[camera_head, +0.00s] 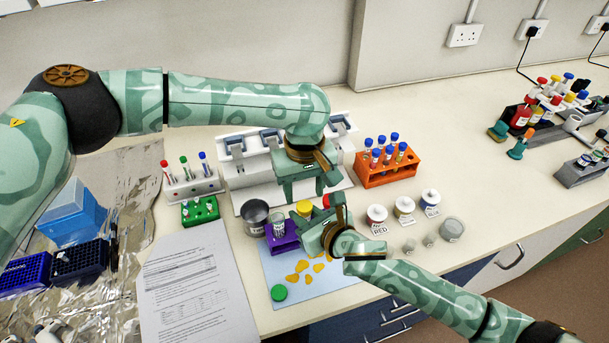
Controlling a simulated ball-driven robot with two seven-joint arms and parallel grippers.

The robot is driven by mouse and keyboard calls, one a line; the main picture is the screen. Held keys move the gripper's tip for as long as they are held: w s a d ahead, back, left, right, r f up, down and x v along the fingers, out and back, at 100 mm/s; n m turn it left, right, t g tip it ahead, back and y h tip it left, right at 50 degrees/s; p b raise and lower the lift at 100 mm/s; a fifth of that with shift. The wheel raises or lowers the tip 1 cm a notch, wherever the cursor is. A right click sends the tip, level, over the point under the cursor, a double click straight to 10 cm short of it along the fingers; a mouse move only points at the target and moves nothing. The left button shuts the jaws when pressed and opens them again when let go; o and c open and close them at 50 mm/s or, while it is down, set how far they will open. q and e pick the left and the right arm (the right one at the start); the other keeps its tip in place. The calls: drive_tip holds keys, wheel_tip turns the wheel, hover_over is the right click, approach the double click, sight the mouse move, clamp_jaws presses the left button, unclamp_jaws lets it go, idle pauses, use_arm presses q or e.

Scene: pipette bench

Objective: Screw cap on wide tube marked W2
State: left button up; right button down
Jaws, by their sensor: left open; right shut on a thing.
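A purple rack (284,244) stands at the back of the pale blue mat and holds a clear, open-topped wide tube (278,226). A yellow cap (304,207) shows between my two grippers; what it sits on is mostly hidden. A red piece (327,200) shows beside it, partly covered by my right gripper. A green cap (278,292) lies on the mat. I cannot read a W2 mark. My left gripper (308,190) is open, above and behind the yellow cap. My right gripper (310,232) is shut beside the rack; what it grips is hidden.
The mat (330,283) carries several orange-yellow pieces. A metal beaker (255,215) stands left of the rack. Labelled jars (377,216) stand to the right. An orange tube rack (387,175) and a white pipette stand (245,180) are behind. A printed sheet (190,295) lies left.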

sight(304, 205)
use_arm(q)
drive_tip(key=shift+f, duration=1.8)
drive_tip(key=c, duration=1)
drive_tip(key=o, duration=1.1)
drive_tip(key=shift+c, duration=0.2)
drive_tip(key=shift+r, duration=0.1)
drive_tip(key=shift+r, duration=2.2)
drive_tip(key=o, duration=0.6)
drive_tip(key=shift+c, duration=0.2)
